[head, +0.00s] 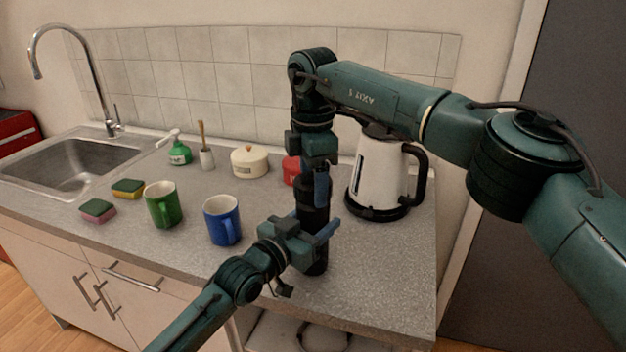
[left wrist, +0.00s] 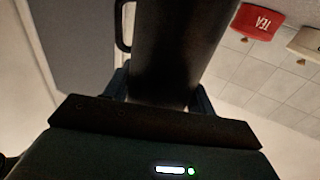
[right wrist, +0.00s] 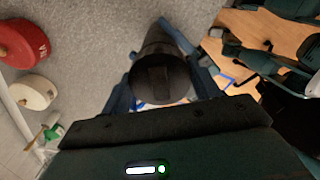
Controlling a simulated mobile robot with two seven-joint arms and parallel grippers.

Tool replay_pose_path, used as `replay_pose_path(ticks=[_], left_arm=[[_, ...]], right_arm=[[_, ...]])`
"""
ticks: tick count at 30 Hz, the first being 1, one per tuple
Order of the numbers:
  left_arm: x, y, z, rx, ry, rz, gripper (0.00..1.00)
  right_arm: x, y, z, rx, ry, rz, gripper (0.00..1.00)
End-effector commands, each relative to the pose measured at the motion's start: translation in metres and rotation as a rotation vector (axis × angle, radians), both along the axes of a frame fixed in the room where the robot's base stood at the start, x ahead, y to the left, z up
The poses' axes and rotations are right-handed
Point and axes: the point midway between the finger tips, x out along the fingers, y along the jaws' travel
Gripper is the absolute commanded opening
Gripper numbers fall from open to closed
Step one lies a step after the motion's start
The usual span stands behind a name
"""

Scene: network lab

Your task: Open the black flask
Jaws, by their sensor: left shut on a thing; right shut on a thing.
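The black flask (head: 313,222) stands upright near the front edge of the grey counter. My left gripper (head: 316,238) is shut on its body from the front, low down; the dark body also fills the middle of the left wrist view (left wrist: 175,50). My right gripper (head: 313,180) comes from above and is shut on the flask's top. In the right wrist view the round black cap (right wrist: 160,80) sits between the blue fingers. The cap is mostly hidden by the right gripper in the head view, and I cannot tell whether it has turned.
A white kettle (head: 378,178) stands close right of the flask, and a red TEA tin (head: 291,170) behind it. A blue mug (head: 222,222) and green mug (head: 163,206) stand to the left. A cream pot (head: 249,162) is farther back. The counter's front right (head: 385,270) is clear.

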Motion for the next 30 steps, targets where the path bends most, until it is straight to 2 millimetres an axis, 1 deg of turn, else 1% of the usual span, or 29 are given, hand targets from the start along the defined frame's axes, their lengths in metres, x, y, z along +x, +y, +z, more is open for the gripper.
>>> replay_pose_path(ticks=[1,3,30], left_arm=[[-0.0002,-0.0001,-0.0009,0.002,0.001,0.000,0.00],[-0.0002,-0.0001,-0.0009,0.002,0.001,0.000,0.00],[-0.0003,-0.0003,-0.0009,0.002,0.001,-0.001,0.00]], right_arm=[[0.0004,-0.0001,0.0003,0.001,-0.002,0.104,0.34],[0.0004,-0.0001,0.0004,0.000,-0.002,0.258,0.34],[-0.0003,0.0009,0.0019,-0.001,-0.002,2.242,0.34]])
